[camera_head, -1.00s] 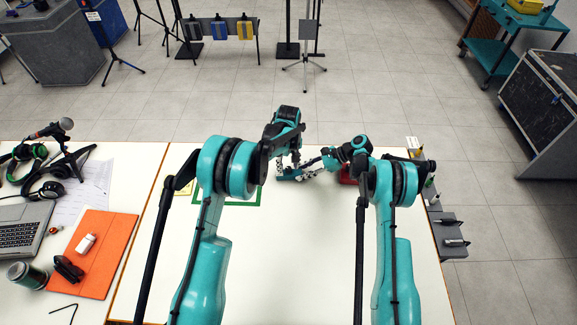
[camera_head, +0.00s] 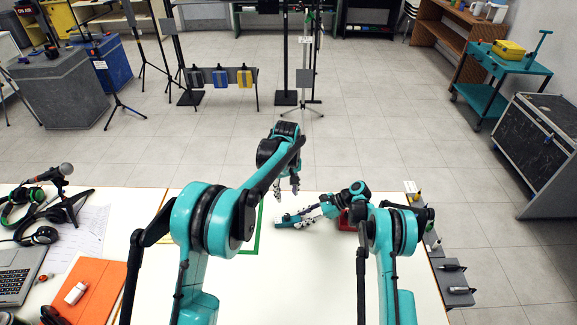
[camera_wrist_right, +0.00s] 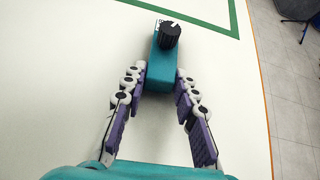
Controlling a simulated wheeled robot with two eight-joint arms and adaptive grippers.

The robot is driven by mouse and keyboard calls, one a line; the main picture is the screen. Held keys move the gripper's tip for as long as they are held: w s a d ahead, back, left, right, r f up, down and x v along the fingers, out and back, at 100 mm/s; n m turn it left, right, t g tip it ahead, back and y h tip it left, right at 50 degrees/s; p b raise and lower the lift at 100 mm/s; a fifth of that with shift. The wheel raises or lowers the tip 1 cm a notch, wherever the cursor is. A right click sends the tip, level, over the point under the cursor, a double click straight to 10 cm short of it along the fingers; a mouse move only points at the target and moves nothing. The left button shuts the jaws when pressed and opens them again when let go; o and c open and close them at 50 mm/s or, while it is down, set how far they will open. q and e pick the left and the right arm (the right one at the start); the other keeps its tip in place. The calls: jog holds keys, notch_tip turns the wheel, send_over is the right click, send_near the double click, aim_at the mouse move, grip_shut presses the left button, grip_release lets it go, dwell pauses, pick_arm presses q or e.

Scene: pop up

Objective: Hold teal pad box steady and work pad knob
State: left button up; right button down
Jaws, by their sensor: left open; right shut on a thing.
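The teal pad box (camera_wrist_right: 160,72) shows in the right wrist view, with a black ribbed knob (camera_wrist_right: 169,35) on its far end. My right gripper (camera_wrist_right: 161,84) is shut on the near part of the box, one finger on each side. In the head view the box (camera_head: 284,222) lies on the white table, partly hidden by my right gripper (camera_head: 305,215). My left gripper (camera_head: 287,190) is open and empty, above and just behind the box, apart from it. The knob is too small to make out in the head view.
A green outline (camera_head: 255,238) is marked on the table left of the box. A red object (camera_head: 346,221) stands beside my right arm. A grey rack (camera_head: 452,267) lines the right table edge. An orange folder (camera_head: 88,290), laptop (camera_head: 18,278) and headphones lie on the left.

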jog(key=c, duration=1.1)
grip_release()
jog(key=v, duration=1.2)
jog(key=shift+r, duration=0.1)
